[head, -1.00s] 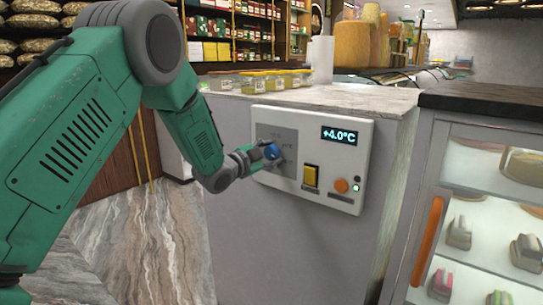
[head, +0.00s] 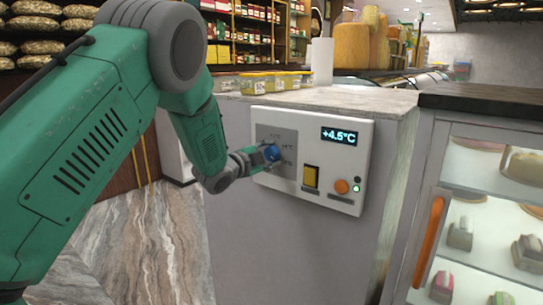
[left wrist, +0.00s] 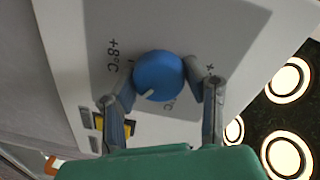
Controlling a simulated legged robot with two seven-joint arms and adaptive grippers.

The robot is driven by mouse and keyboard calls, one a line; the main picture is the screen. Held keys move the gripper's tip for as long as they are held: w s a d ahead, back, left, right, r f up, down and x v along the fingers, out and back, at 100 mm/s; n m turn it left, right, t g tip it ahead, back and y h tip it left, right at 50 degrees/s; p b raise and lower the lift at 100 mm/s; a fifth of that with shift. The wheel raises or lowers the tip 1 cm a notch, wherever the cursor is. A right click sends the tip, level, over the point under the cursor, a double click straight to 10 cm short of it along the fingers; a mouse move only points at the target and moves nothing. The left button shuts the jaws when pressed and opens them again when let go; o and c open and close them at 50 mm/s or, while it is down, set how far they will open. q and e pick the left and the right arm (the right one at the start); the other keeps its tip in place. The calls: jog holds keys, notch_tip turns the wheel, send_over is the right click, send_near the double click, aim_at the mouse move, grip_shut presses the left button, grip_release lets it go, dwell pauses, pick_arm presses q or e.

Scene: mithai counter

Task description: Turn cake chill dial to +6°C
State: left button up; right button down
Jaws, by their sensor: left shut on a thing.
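A blue dial (head: 271,153) sits on a grey plate at the left of a white control panel (head: 357,145) on the counter's front. The panel's display (head: 339,136) reads +4.5°C. My left gripper (head: 262,158) is shut on the dial. In the left wrist view the dial (left wrist: 158,75) is between the two fingers (left wrist: 160,92), with a white pointer mark at its lower edge. A printed +8°C (left wrist: 113,56) shows beside it; other labels are partly hidden by the fingers and dial. My right gripper is out of view.
A glass display case (head: 478,215) with an orange handle (head: 428,240) stands at the right.

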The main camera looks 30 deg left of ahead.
pick_arm(q)
jog(key=o, duration=1.2)
jog(key=shift+s+f, duration=0.1)
jog(key=shift+f, duration=0.2)
jog(key=shift+c, duration=0.2)
jog(key=shift+r, duration=0.1)
jog(key=s+a, duration=0.1)
jog(key=s, duration=1)
jog(key=shift+s+a+r, duration=0.2)
jog(key=shift+s, duration=0.2)
